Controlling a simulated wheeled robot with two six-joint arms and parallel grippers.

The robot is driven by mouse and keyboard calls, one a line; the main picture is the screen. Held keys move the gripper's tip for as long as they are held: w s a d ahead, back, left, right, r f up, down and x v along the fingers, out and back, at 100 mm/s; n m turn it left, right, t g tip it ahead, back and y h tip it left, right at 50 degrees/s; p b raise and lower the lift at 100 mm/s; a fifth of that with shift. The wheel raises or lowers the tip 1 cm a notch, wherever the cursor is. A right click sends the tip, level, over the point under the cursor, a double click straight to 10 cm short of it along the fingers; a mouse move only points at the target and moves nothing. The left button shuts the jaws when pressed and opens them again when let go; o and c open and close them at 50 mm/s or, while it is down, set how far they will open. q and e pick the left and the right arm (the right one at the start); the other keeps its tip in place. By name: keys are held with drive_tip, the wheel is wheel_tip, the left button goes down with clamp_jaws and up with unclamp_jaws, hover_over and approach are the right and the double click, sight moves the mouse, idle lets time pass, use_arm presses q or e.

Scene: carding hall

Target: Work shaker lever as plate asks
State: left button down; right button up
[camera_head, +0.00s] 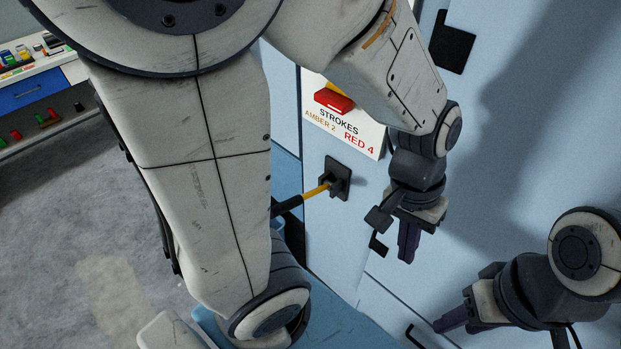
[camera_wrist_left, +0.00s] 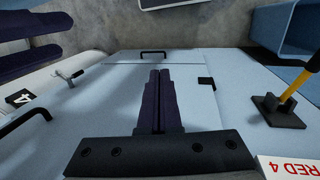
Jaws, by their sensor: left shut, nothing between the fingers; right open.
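The white plate (camera_head: 343,118) on the pale blue machine front reads "STROKES", "AMBER 2", "RED 4". A red lamp block (camera_head: 333,101) stands above the text, and a yellow piece beside it is partly hidden by my arm. The lever (camera_head: 316,191) has a yellow shaft and black grip, coming from a black mount (camera_head: 337,178); its end is hidden behind my arm. In the left wrist view the lever (camera_wrist_left: 297,82) is at the right edge. My left gripper (camera_head: 406,258) is shut and empty, right of the lever and apart from it. My right gripper (camera_head: 438,327) is open and empty, lower right.
Black handles (camera_wrist_left: 153,52) are on the machine's panels. A black bracket (camera_head: 453,42) sticks out at upper right. A bench with a blue drawer (camera_head: 27,92) and coloured items stands at far left. Grey floor (camera_head: 75,215) lies open at left.

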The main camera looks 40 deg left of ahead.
use_arm(q)
drive_tip(key=w+a+n+h+p, duration=0.1)
drive_tip(key=w+a+n+p, duration=0.2)
drive_tip(key=w+a+n, duration=0.4)
drive_tip(key=w+a+f+n+t+p, duration=0.2)
drive_tip(key=a+n, duration=0.5)
drive_tip(key=a, duration=0.4)
drive_tip(key=w+a+f+n+t+p, duration=0.1)
drive_tip(key=a+f+n+t+p, duration=0.1)
drive_tip(key=a+n, duration=0.6)
drive_tip(key=a+t+p, duration=0.1)
drive_tip(key=a, duration=0.3)
drive_tip(key=shift+w+n, duration=0.3)
drive_tip(key=shift+w, duration=0.05)
use_arm(e)
wheel_tip(320, 180, up, 9)
drive_tip(key=shift+r, duration=0.15)
use_arm(q)
drive_tip(key=b, duration=0.7)
hover_over(300, 199)
drive_tip(key=w+a, duration=0.1)
drive_tip(key=w, duration=0.2)
drive_tip(key=shift+h, duration=0.3)
drive_tip(key=f, duration=0.7)
drive_tip(key=shift+s+a, duration=0.2)
drive_tip(key=shift+s, duration=0.05)
drive_tip(key=shift+s+f+b, duration=0.3)
drive_tip(key=shift+f+b, duration=0.35)
use_arm(e)
wheel_tip(300, 199, down, 8)
